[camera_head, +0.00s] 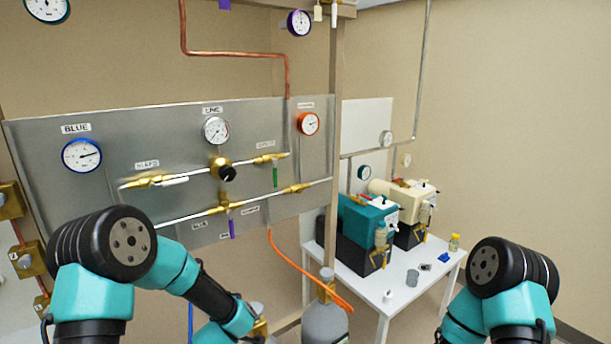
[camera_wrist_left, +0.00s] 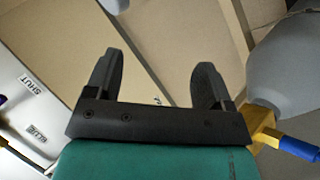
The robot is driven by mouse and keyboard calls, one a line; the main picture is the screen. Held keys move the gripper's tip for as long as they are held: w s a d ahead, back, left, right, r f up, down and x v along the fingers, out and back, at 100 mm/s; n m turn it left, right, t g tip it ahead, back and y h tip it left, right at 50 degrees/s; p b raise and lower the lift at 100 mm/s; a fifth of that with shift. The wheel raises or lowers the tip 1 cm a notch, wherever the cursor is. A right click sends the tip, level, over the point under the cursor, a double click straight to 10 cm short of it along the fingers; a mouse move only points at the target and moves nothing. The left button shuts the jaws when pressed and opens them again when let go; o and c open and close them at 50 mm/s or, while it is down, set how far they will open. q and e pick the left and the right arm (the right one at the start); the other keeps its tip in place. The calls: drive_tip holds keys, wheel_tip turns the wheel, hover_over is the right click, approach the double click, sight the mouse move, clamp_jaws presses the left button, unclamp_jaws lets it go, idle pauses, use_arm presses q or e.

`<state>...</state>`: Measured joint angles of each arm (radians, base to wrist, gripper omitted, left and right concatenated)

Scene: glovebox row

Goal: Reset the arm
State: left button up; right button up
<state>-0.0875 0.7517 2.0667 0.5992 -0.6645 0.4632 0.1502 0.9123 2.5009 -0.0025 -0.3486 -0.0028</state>
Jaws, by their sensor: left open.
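My left arm comes in from the lower left in the head view and reaches toward the foot of the grey gauge panel (camera_head: 100,190). Its gripper is outside that view. In the left wrist view my left gripper (camera_wrist_left: 160,80) is open, with nothing between its two dark fingers. Beige wall shows behind the fingers. A grey gas cylinder (camera_wrist_left: 285,65) with a brass fitting (camera_wrist_left: 263,130) and a blue hose (camera_wrist_left: 298,148) is close to the right of the gripper. My right arm is at the lower right of the head view; its gripper is out of view.
The panel carries a blue gauge (camera_head: 82,155), a red gauge (camera_head: 309,123), brass valves and white pipes. A grey cylinder (camera_head: 324,322) with an orange hose (camera_head: 300,269) stands below it. A white table (camera_head: 405,298) holds a teal pump (camera_head: 365,225) and a cream pump (camera_head: 405,195).

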use_arm(q)
drive_tip(key=s+f+m+g+h, duration=0.2)
drive_tip(key=s+f+m+g, duration=0.2)
drive_tip(key=s, duration=0.9)
drive_tip(key=s+f+m+g+h, duration=0.2)
drive_tip(key=s+f+m+g, duration=0.3)
drive_tip(key=s+f+m, duration=0.3)
drive_tip(key=s+f, duration=0.4)
drive_tip(key=s, duration=0.2)
drive_tip(key=shift+s+h, duration=0.15)
drive_tip(key=shift+h, duration=0.25)
